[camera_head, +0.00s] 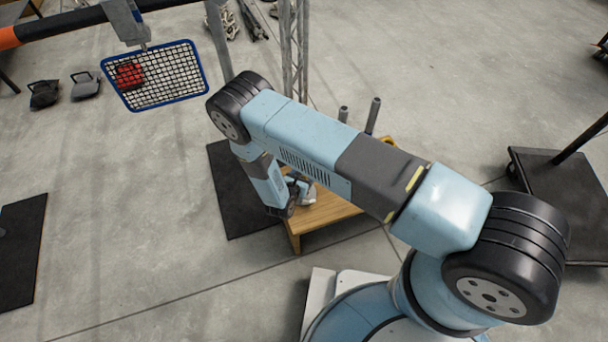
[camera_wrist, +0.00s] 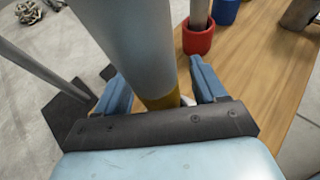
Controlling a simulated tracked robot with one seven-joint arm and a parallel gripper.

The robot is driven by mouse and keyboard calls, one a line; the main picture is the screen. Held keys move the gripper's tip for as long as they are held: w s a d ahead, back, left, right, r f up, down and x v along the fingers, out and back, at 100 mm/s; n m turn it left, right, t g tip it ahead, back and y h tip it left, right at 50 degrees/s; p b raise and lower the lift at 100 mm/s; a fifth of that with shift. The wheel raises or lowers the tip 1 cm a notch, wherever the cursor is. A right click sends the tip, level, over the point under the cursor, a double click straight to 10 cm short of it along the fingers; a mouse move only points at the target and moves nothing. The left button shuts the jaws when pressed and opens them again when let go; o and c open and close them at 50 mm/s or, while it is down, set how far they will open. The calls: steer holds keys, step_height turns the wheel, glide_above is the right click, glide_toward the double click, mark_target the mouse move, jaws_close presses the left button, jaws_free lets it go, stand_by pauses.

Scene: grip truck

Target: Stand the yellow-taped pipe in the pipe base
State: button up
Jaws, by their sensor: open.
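In the wrist view a thick grey pipe (camera_wrist: 135,45) with a yellow band (camera_wrist: 162,101) near its lower visible end stands between my two blue fingers. My gripper (camera_wrist: 160,88) is open around it, with a gap showing on the right side. The pipe's lower end is hidden behind my gripper body. In the head view my gripper (camera_head: 300,190) is low over the wooden table, mostly behind my arm. I cannot tell which holder is the pipe base.
A red holder (camera_wrist: 198,40) with a pipe in it and a blue holder (camera_wrist: 226,12) stand on the wooden table (camera_wrist: 262,65). Two grey pipes rise behind my arm, one at the right (camera_head: 373,115). A dark cart (camera_head: 550,185) stands right.

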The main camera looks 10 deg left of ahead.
steer(key=shift+s, duration=0.1)
steer(key=v, duration=1.3)
steer(key=shift+s+a, duration=0.15)
steer(key=shift+s, duration=0.15)
